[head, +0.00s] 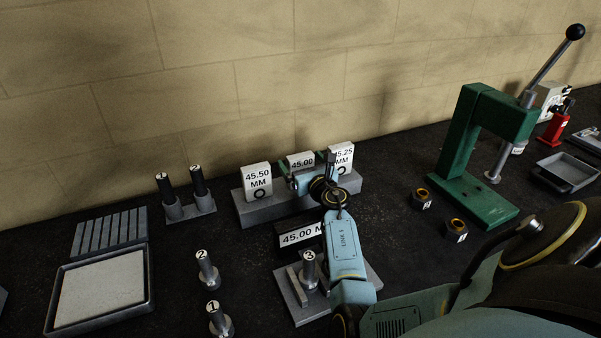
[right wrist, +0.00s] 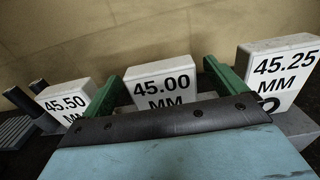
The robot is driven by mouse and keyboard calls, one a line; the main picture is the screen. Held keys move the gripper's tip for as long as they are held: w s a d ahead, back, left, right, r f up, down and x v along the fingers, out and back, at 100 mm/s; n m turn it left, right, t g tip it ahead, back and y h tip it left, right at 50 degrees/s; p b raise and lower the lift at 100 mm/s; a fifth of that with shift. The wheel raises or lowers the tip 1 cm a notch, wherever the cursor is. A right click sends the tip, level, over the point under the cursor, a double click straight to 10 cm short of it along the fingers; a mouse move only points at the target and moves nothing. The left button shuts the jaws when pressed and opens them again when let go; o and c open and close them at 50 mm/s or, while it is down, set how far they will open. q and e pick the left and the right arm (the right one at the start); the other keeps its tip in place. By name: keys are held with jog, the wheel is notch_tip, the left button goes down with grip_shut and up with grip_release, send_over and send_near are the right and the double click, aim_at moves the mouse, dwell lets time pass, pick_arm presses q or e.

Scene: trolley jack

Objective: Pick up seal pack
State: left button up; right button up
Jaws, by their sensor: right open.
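Three white seal packs stand in a row on a grey rack (head: 245,210). They read 45.50 MM (head: 257,178), 45.00 (head: 300,160) and 45.25 MM (head: 345,155). My right gripper (head: 302,168) is at the middle pack and hides its lower part in the head view. In the right wrist view, the green fingers of the right gripper (right wrist: 165,76) are spread, one on each side of the 45.00 MM pack (right wrist: 160,88). A gap shows beside each finger. The 45.50 pack (right wrist: 67,100) and 45.25 pack (right wrist: 280,70) stand outside the fingers. My left gripper is not in view.
A sign (head: 299,236) reading 45.00 M stands in front of the rack. Numbered metal posts (head: 207,272) stand nearby. Two dark cylinders on a stand (head: 190,208) and a tray (head: 100,292) are at left. A green press (head: 478,170) stands at right. A wall is behind.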

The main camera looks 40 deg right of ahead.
jog(key=shift+x, duration=1.1)
jog(key=shift+s, duration=0.1)
jog(key=c, duration=1.1)
jog(key=shift+o, duration=0.2)
